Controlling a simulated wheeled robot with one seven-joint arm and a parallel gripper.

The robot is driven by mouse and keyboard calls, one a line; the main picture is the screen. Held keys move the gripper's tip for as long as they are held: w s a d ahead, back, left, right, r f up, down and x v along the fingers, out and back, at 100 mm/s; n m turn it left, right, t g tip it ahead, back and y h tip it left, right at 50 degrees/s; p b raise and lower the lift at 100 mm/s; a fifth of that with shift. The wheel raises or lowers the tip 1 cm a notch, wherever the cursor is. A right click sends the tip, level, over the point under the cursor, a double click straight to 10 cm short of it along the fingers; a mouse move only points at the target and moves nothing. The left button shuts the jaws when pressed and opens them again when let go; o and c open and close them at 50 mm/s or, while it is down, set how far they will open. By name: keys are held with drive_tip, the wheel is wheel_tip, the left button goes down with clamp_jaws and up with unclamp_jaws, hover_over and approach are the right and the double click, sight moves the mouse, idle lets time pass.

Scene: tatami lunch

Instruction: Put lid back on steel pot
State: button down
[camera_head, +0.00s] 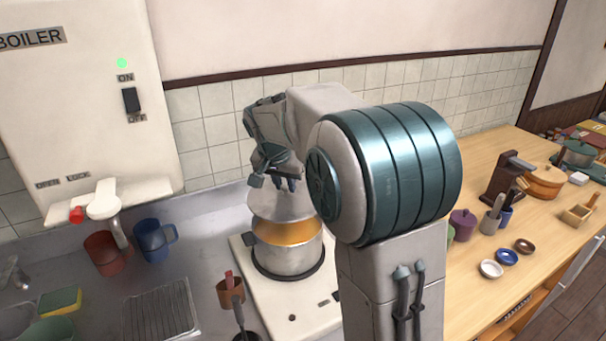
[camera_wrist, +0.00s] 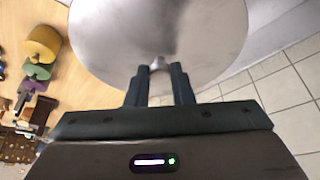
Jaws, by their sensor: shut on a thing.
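The steel pot (camera_head: 287,258) stands on a burner on the white stove, with orange-brown contents showing inside. My gripper (camera_head: 287,182) is shut on the knob of the steel lid (camera_head: 283,205). The lid is held above the pot, and orange contents show between the lid and the near rim. The lid fills the upper middle of the wrist view (camera_wrist: 160,35), with my gripper's fingers (camera_wrist: 159,75) closed at its knob. My arm covers the right side of the pot and lid in the head view.
A red mug (camera_head: 104,253) and a blue mug (camera_head: 153,240) stand left of the stove.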

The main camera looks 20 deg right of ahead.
sight(283, 198)
drive_tip(key=shift+f+b, duration=2.3)
drive_tip(key=shift+f, duration=0.85)
drive_tip(key=shift+f+b, duration=0.2)
drive_tip(key=shift+b, duration=0.4)
idle(0.3)
drive_tip(key=c, duration=0.7)
unclamp_jaws()
drive_tip(key=shift+r, duration=0.15)
drive_tip(key=shift+r+p, duration=2.45)
drive_tip(key=shift+r, duration=0.95)
